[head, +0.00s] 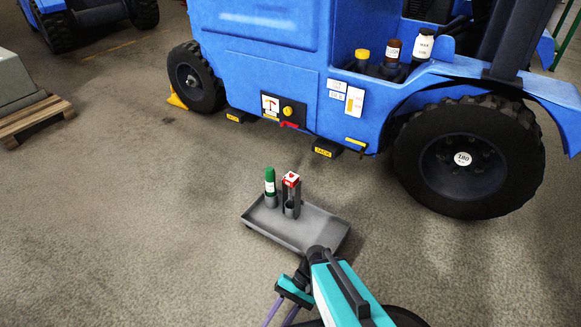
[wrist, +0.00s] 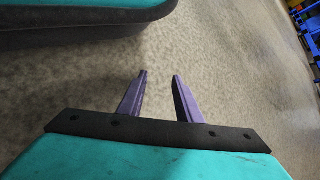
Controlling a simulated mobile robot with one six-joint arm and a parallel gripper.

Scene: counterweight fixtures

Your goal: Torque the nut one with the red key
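My gripper (wrist: 160,75) is open and empty, its two purple fingers apart over bare floor. In the head view it (head: 279,314) hangs at the bottom edge, below the grey tray (head: 315,228), with its fingertips cut off by the frame. A red-topped tool (head: 291,180) with a white mark stands upright in a holder on the tray; it may be the red key. The blue truck's side panel carries a yellow round knob (head: 288,111) and a small red bar (head: 290,125). I cannot tell which part is nut one.
A green-capped bottle (head: 270,183) stands in a cup beside the red-topped tool. The blue truck (head: 262,50) fills the back, with several bottles on its ledge. A yellow wheel chock (head: 176,100) sits by its left wheel. A pallet (head: 36,118) lies at far left. The left floor is clear.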

